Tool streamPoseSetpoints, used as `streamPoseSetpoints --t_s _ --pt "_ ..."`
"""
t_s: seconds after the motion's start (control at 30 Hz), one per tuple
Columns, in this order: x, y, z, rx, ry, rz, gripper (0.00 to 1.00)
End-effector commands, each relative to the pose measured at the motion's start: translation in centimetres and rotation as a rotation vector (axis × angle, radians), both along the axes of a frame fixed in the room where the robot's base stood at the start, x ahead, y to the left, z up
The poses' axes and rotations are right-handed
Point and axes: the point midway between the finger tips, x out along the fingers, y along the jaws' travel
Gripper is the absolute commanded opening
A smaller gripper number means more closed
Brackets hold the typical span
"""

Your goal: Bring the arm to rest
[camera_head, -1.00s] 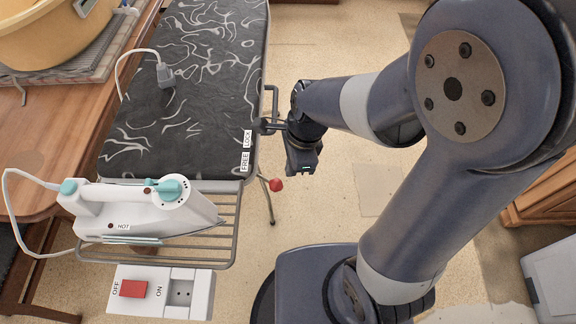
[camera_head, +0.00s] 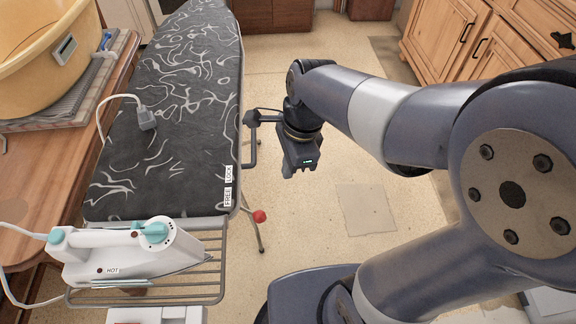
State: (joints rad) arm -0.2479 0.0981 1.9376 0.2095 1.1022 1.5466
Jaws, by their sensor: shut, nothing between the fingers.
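My gripper (camera_head: 302,165) hangs at the end of my arm, right of the ironing board, above the tiled floor. It points down and holds nothing. Its fingertips are small and mostly hidden below its dark housing. My arm stretches from the right side of the picture towards the middle. The ironing board (camera_head: 185,95) has a black cover with white swirls and stands left of my gripper, with a gap of floor between them in the picture.
A white iron (camera_head: 125,250) lies on the wire rack (camera_head: 215,265) at the board's near end. A grey plug (camera_head: 147,118) lies on the board. A red knob (camera_head: 259,216) sticks out below it. A yellow basin (camera_head: 35,45) is at left, wooden cabinets (camera_head: 480,40) at right.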

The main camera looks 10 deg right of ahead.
Motion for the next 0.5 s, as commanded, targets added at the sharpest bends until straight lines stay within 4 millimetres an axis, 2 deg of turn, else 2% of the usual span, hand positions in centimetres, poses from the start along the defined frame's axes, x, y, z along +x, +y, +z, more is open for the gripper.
streamPoseSetpoints --t_s 0.13,0.27,0.5 --pt "0.0 0.0 -0.2 0.000 0.000 0.000 0.00" --pt "-0.1 0.3 -1.4 0.000 0.003 0.002 0.00" --pt "-0.3 1.1 -5.9 -0.001 0.007 0.002 0.00"
